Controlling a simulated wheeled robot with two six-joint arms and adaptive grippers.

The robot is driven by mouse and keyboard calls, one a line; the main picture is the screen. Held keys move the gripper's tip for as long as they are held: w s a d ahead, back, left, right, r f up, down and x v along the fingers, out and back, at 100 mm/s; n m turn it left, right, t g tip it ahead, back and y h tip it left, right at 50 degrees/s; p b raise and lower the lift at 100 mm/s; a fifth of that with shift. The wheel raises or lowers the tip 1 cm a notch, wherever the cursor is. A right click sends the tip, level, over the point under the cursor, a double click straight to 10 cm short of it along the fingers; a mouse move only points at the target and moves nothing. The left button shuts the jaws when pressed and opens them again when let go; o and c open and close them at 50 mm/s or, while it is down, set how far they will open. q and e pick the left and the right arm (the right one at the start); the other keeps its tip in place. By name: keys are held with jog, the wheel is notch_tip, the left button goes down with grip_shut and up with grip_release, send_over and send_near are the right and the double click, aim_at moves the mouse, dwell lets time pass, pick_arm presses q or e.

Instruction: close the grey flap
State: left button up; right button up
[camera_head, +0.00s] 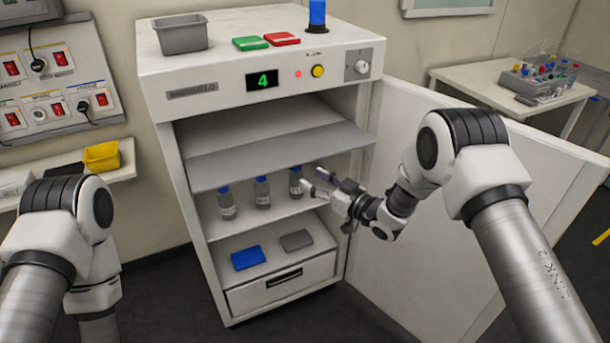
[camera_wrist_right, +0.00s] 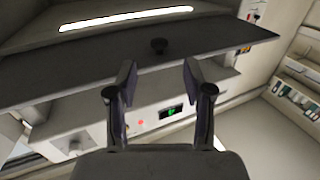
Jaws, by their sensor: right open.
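The grey flap (camera_head: 275,156) sticks out, roughly level, below the upper compartment of the white cabinet (camera_head: 160,110). In the right wrist view the flap (camera_wrist_right: 90,75) spans the picture as a dark panel, with a small black knob (camera_wrist_right: 159,45) on it. My right gripper (camera_head: 313,181) is open and empty, below the right part of the flap and near the bottles. In the wrist view, the knob appears between and beyond the fingertips of the right gripper (camera_wrist_right: 159,76), apart from them. My left arm shows at the left; its gripper is not in view.
Several blue-capped bottles (camera_head: 262,192) stand on the shelf under the flap. A blue box (camera_head: 248,258) and a grey box (camera_head: 297,240) lie lower, above a drawer (camera_head: 280,284). The cabinet's door (camera_head: 430,260) stands open at the right, behind my right arm.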

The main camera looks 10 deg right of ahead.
aim_at(284, 154)
jog(key=p+x, duration=0.1)
jog(key=x, duration=0.6)
jog(key=shift+s+d, duration=0.1)
jog(key=shift+d, duration=0.05)
grip_shut()
